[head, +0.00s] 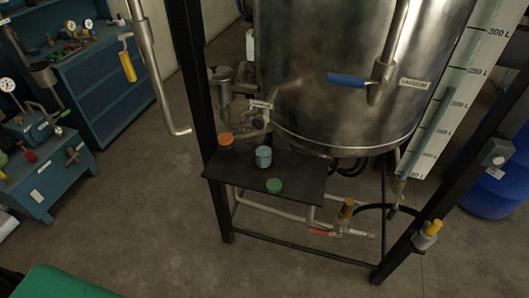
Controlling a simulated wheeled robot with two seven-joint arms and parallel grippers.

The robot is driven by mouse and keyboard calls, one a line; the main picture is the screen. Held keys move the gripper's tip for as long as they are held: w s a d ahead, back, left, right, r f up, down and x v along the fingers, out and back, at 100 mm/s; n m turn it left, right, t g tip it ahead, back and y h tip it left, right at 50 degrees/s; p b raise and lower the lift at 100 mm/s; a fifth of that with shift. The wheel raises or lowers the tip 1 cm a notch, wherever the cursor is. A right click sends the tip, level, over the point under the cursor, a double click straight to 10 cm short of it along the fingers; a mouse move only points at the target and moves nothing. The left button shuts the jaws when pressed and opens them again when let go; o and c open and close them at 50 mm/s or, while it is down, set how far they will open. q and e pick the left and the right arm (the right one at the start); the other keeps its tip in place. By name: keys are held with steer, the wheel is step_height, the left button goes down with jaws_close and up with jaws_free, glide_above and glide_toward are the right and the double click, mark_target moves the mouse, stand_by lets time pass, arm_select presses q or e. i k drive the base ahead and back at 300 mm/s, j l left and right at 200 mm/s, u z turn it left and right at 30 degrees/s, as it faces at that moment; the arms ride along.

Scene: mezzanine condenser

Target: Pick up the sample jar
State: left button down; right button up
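A small pale blue-grey jar (263,157), which looks like the sample jar, stands upright on a dark shelf (235,177) in front of the steel tank. An orange round cap-like object (225,140) sits on the shelf to its left. A green round cap-like object (274,186) sits near the shelf's front edge, to the right of the jar. Nothing touches the jar as far as I can see. Neither of my grippers shows in the head view.
The large steel tank (345,110) stands behind the shelf, with a blue-handled valve (347,79) on a pipe. Black frame posts (205,110) flank the shelf. Pipes with a red handle (320,232) run below. A blue workbench (110,75) stands left.

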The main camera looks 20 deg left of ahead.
mark_target(263, 150)
steer(key=i+j+z, duration=0.25)
steer(key=i+j, duration=0.2)
steer(key=j, duration=0.2)
steer(key=i+j+z, duration=0.15)
steer(key=j, duration=0.25)
steer(key=i+j+z, duration=0.15)
steer(key=j, duration=0.2)
steer(key=i, duration=0.05)
